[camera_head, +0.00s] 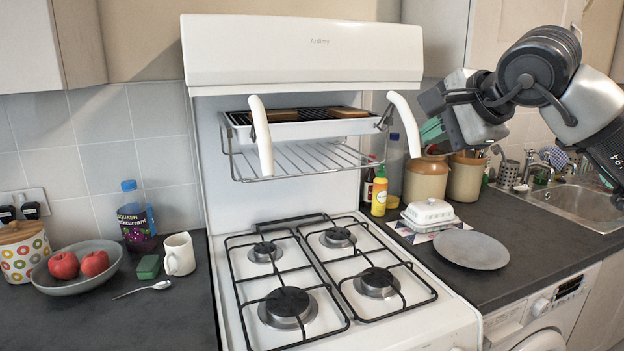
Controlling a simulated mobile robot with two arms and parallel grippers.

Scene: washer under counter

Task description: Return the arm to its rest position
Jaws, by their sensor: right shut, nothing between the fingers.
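My right arm (540,65) comes in from the right edge, raised and bent above the right-hand counter and sink. My right gripper (434,104) is at its left end, in front of the wall to the right of the grill. It is shut and empty, and it is apart from the stove and the counter things. My left arm and gripper are not in view.
A white stove (225,215) with an eye-level grill tray (240,130) holding bread stands centre-left. Below the arm are jars (426,180), a yellow bottle (379,196), a butter dish (430,213), a grey plate (470,250) and a sink (590,203). A fruit bowl (80,284) is left.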

